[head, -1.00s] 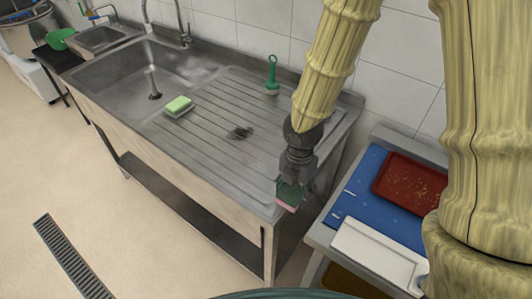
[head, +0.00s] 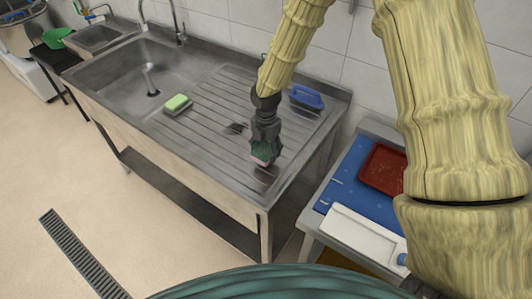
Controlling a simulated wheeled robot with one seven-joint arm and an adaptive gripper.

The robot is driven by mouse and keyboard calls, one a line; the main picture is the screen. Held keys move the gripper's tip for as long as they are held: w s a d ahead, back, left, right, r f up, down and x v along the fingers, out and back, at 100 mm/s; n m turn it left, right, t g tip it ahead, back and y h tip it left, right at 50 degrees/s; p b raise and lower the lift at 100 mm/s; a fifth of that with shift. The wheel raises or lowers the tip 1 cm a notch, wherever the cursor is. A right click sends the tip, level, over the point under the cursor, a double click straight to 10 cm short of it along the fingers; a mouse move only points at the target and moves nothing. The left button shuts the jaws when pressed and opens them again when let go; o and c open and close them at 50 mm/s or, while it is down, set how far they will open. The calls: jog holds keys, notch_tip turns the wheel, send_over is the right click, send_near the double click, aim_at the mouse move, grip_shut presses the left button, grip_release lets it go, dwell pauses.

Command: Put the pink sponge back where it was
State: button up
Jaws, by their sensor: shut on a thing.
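My gripper (head: 265,146) is shut on the pink sponge (head: 261,157), which has a dark green layer and a pink layer. The gripper points down over the right part of the ribbed steel drainboard (head: 215,150). The sponge is close above the drainboard near its front right; a reflection shows just below it. I cannot tell whether it touches the steel. The fingers hide part of the sponge.
A green sponge (head: 177,103) lies on the drainboard beside the sink basin (head: 120,75). A dark patch (head: 236,128) marks the middle. A blue object (head: 306,97) stands at the back right. A table at right holds a red tray (head: 383,167) and a white board (head: 360,233).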

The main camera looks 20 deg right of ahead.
aim_at(266, 154)
jog(key=shift+w+f, duration=0.4)
jog(key=shift+f, duration=0.15)
jog(key=shift+s+f+p, duration=0.2)
jog(key=shift+f+p, duration=0.75)
jog(key=shift+p, duration=0.05)
jog(key=shift+w+f, duration=0.15)
jog(key=shift+f, duration=0.35)
jog(key=shift+f, duration=0.1)
jog(key=o, duration=1.1)
jog(key=shift+o, duration=0.2)
jog(key=shift+r+b, duration=2.3)
jog(key=shift+r, duration=3.85)
